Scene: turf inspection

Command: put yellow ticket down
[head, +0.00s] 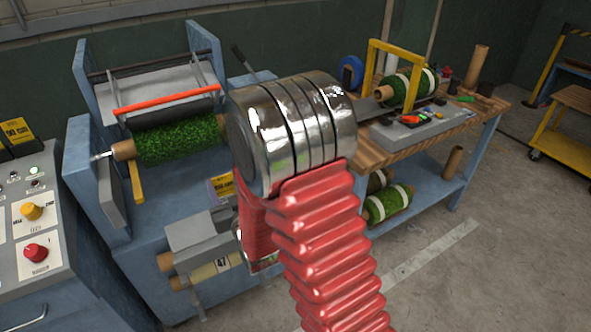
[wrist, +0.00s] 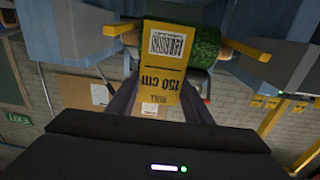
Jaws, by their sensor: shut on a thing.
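The yellow ticket (wrist: 165,72) carries a barcode and "150 cm", which reads upside down in the wrist view. My gripper (wrist: 163,98) is shut on it, with a dark finger at each side of its lower part. In the head view my red, ribbed arm and its metal joint hide most of the gripper. A small yellow piece with dark print (head: 221,184) shows just left of the arm and appears to be the ticket. A green turf roll (wrist: 207,46) lies behind the ticket in the wrist view.
The blue machine holds a turf roll (head: 165,142) under an orange bar (head: 170,100). A control panel (head: 32,225) stands at left. The wooden bench (head: 385,145) at right carries a yellow frame (head: 408,47), another turf roll and tools. Open floor lies at right.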

